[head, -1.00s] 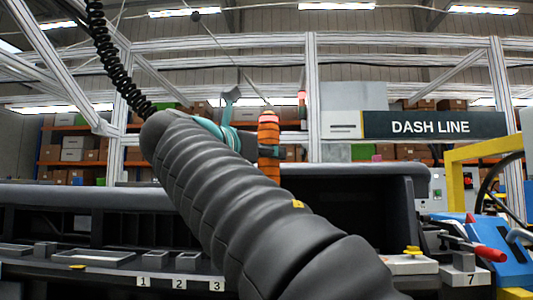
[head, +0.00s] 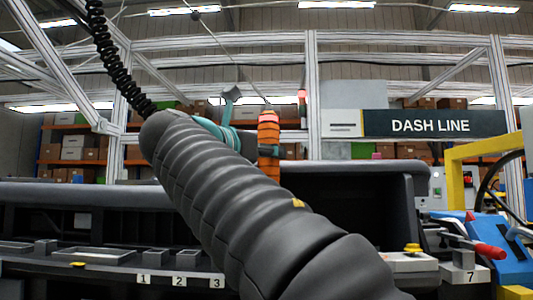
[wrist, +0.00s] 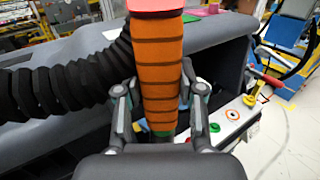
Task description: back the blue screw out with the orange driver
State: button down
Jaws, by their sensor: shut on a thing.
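The orange driver (head: 268,140) stands upright in my gripper, with dark bands around its body and a red top. In the wrist view the orange driver (wrist: 160,75) fills the middle, and my gripper (wrist: 160,95) has a finger on each side of it. A cable runs up from the driver's top in the head view. The driver's lower end is hidden behind my gripper in the wrist view and behind my arm in the head view. I cannot make out the blue screw in either view.
The grey dashboard module (head: 60,190) spans the front, with an open recess at right. A pale panel with a green knob (wrist: 214,127) and a yellow knob (wrist: 249,100) lies right of the driver. A blue fixture with a red handle (head: 490,252) stands at far right.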

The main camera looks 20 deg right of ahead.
aim_at(263, 127)
jog(key=shift+f, duration=0.65)
dwell(1.3)
jog(key=shift+r+p, duration=2.05)
jog(key=shift+r, duration=1.1)
